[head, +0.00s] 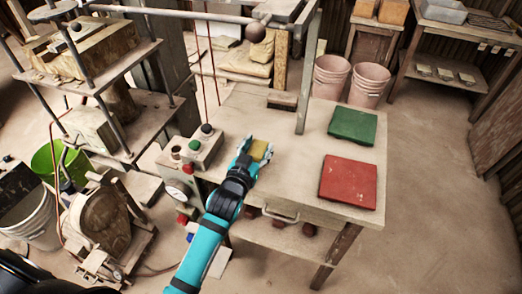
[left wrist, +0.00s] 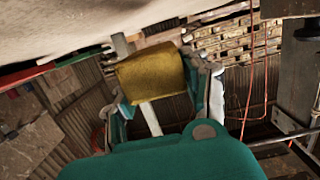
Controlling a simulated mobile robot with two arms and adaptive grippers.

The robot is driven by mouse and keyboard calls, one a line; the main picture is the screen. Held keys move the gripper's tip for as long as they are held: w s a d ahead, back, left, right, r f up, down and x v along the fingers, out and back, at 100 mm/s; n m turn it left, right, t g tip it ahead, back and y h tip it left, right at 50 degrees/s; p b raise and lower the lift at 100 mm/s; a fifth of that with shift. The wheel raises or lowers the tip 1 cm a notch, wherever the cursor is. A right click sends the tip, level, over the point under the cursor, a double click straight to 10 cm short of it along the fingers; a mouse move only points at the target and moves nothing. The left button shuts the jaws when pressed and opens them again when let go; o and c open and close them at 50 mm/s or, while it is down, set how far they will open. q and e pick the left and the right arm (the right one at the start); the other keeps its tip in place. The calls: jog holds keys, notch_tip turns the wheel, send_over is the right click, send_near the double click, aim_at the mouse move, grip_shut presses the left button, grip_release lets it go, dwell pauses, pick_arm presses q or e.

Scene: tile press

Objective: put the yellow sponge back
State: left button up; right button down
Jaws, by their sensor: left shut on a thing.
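The yellow sponge (head: 259,149) is between the fingers of my left gripper (head: 256,151), over the left part of the worktable (head: 300,160). In the left wrist view the sponge (left wrist: 150,72) is a yellow-brown block, and my left gripper (left wrist: 163,88) is shut on it with a finger at each side. I cannot tell whether the sponge touches the tabletop. My right gripper is not in view.
A red square (head: 347,182) and a green square (head: 353,125) lie on the table's right side. A control box with knobs (head: 205,147) stands left of the gripper. Pink buckets (head: 332,77) stand behind the table. The tabletop's middle is clear.

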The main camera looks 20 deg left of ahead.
aim_at(260, 153)
pick_arm(q)
jog(key=shift+w+d+f, duration=0.1)
jog(key=shift+w+d, duration=0.05)
jog(key=shift+w, duration=0.7)
jog(key=shift+f, duration=1.75)
jog(key=shift+f, duration=0.15)
jog(key=o, duration=1)
